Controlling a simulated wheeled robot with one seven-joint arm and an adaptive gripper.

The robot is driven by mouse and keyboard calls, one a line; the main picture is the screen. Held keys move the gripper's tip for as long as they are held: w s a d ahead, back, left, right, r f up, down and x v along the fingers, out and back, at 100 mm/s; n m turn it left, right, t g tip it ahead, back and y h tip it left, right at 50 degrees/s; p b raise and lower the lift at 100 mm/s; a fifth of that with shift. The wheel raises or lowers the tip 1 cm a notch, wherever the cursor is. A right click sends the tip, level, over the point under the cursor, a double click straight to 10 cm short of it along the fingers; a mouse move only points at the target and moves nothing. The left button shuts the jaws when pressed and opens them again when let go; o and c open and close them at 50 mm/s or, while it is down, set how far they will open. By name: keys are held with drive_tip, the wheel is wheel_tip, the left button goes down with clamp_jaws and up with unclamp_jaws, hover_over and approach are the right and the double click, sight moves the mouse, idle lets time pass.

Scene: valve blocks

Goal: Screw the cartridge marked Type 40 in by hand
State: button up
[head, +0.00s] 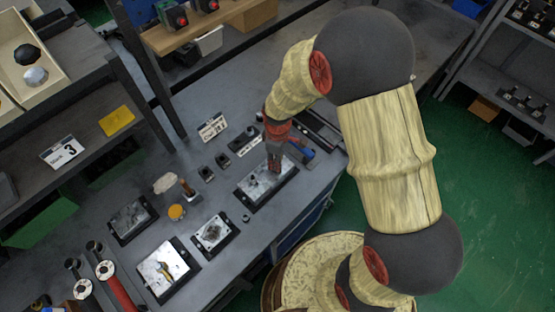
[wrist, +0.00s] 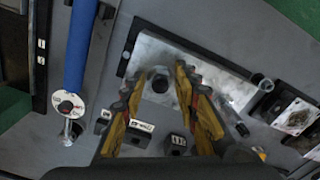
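A metal valve block (head: 252,192) in a dark tray lies on the grey bench, below my gripper (head: 274,168). In the wrist view its pale top face (wrist: 158,52) lies beyond my gripper (wrist: 160,72). The two yellow-and-black fingers are spread, with a dark round part (wrist: 160,82) between their tips. I cannot tell whether this is a cartridge top or a bore; gaps show on both sides of it. Small black holders (wrist: 178,142) with white labels stand near the fingers. No Type 40 marking is readable.
A blue-handled tool (wrist: 82,45) with a round dial lies beside the block. Other valve blocks (head: 214,235) stand at the front left of the bench. A shelf (head: 110,100) edges the left.

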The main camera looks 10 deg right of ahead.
drive_tip(key=shift+n, duration=0.4)
drive_tip(key=c, duration=0.3)
clamp_jaws()
drive_tip(key=m, duration=0.4)
drive_tip(key=shift+s, duration=0.1)
drive_tip(key=m, duration=0.5)
drive_tip(key=shift+a+m, duration=0.1)
drive_tip(key=shift+m, duration=0.2)
drive_tip(key=m, duration=0.6)
drive_tip(key=shift+a, duration=0.1)
drive_tip(key=m, duration=0.6)
drive_tip(key=shift+a, duration=0.1)
drive_tip(key=shift+f, duration=0.1)
